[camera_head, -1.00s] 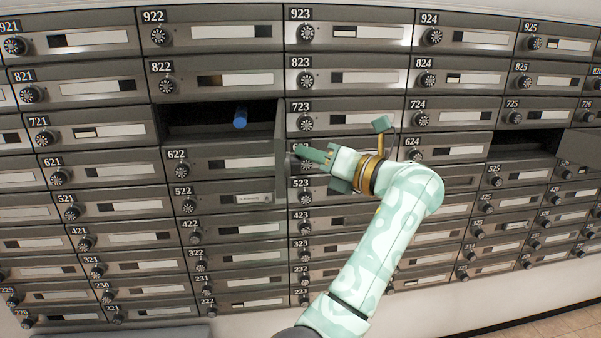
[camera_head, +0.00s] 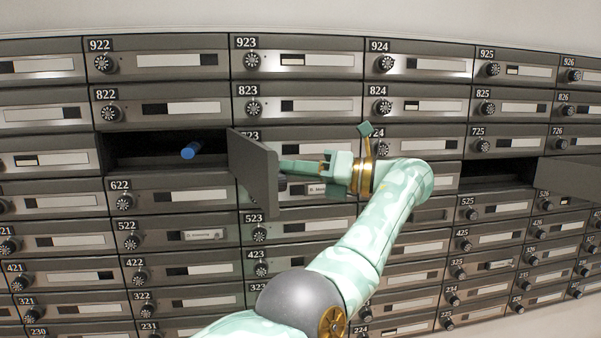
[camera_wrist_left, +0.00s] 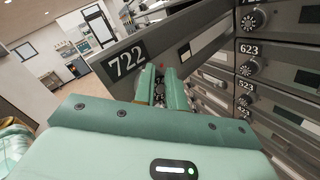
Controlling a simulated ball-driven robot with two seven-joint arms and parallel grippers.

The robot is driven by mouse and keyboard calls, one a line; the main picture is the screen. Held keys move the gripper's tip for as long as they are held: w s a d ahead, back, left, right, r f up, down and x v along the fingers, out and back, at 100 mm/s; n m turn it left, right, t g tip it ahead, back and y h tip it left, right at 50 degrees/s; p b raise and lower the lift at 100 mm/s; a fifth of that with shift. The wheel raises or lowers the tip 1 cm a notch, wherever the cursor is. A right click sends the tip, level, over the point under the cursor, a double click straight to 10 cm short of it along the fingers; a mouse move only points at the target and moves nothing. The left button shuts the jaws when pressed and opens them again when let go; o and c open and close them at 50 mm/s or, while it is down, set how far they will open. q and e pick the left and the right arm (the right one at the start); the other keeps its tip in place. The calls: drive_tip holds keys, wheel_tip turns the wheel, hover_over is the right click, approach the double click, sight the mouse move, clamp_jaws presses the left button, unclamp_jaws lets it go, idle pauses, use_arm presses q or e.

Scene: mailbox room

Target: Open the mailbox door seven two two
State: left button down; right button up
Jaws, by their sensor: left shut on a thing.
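The mailbox door 722 (camera_head: 253,172) stands swung out to the right of its open compartment (camera_head: 150,152). Its inner face shows in the head view. In the left wrist view the outer face of door 722 (camera_wrist_left: 185,48) carries the label 722 and a dark knob (camera_wrist_left: 160,92). My left gripper (camera_head: 284,168) is on the outer side of the door. Its fingers (camera_wrist_left: 161,88) are shut on the knob. A blue cylindrical thing (camera_head: 190,151) lies inside the open compartment. My right gripper is in no view.
Closed boxes surround the open one, such as 822 (camera_head: 160,109) above and 622 (camera_head: 170,190) below. Another compartment (camera_head: 497,174) is open farther right, with its door (camera_head: 570,180) sticking out. My left arm crosses in front of the lower boxes.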

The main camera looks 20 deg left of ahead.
use_arm(q)
drive_tip(key=shift+w+a+f, duration=0.1)
drive_tip(key=shift+a+f, duration=0.05)
drive_tip(key=shift+f, duration=0.45)
drive_tip(key=shift+a+f, duration=0.1)
drive_tip(key=shift+f, duration=0.45)
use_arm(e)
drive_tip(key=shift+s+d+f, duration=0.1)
use_arm(q)
drive_tip(key=c, duration=1.6)
unclamp_jaws()
drive_tip(key=shift+a, duration=0.1)
drive_tip(key=o, duration=0.9)
drive_tip(key=shift+w+a+f+h, duration=0.25)
drive_tip(key=shift+w+a+h, duration=0.05)
drive_tip(key=shift+w+a, duration=0.1)
drive_tip(key=shift+c, duration=0.2)
drive_tip(key=shift+s+d+r, duration=0.15)
drive_tip(key=shift+d, duration=0.1)
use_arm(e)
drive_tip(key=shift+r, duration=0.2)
